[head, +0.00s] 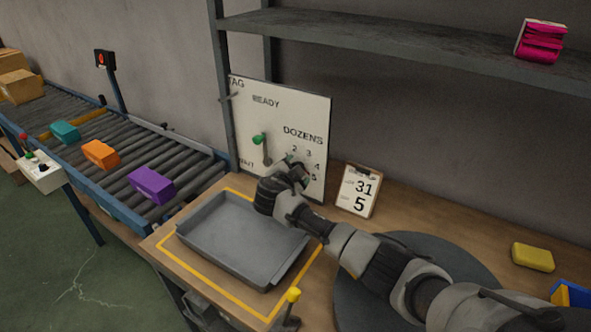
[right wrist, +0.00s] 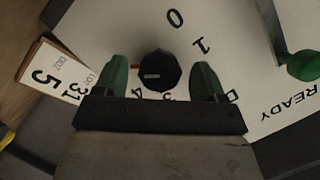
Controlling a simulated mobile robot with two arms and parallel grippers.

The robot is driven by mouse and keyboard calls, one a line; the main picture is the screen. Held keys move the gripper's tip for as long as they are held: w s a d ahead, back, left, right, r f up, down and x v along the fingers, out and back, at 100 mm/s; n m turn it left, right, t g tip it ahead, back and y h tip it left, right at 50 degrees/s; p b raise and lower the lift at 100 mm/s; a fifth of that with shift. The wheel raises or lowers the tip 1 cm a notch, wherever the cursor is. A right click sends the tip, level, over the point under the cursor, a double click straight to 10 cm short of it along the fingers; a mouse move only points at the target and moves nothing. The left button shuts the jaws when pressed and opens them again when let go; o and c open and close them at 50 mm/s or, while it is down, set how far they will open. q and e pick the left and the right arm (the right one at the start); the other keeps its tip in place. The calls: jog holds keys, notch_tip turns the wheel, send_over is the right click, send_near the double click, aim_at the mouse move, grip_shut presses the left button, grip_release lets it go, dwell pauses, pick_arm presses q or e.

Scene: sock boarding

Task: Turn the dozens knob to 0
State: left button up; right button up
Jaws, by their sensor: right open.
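The black dozens knob (right wrist: 160,70) is on the white panel (head: 290,112), with printed digits around it. A small red mark shows at its left side in the right wrist view, above the 4; any digit beyond it is hidden by a finger. The 0 (right wrist: 175,17) is printed above the knob in that view. My right gripper (right wrist: 159,79) is open, its green fingers on either side of the knob, with gaps visible. In the head view my right gripper (head: 292,178) covers the knob at the panel's lower right. My left gripper is not in view.
A green-knobbed lever (head: 258,140) is on the panel's left part; its green knob also shows in the right wrist view (right wrist: 303,65). A clipboard (head: 358,190) reading 31 and 5 stands right of the panel. A grey tray (head: 240,245) lies in front. A conveyor (head: 110,165) runs at left.

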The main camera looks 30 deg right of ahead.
jog(key=shift+w+d+f, duration=0.15)
jog(key=shift+w+d, duration=0.1)
jog(key=shift+d, duration=0.05)
jog(key=shift+c, duration=0.2)
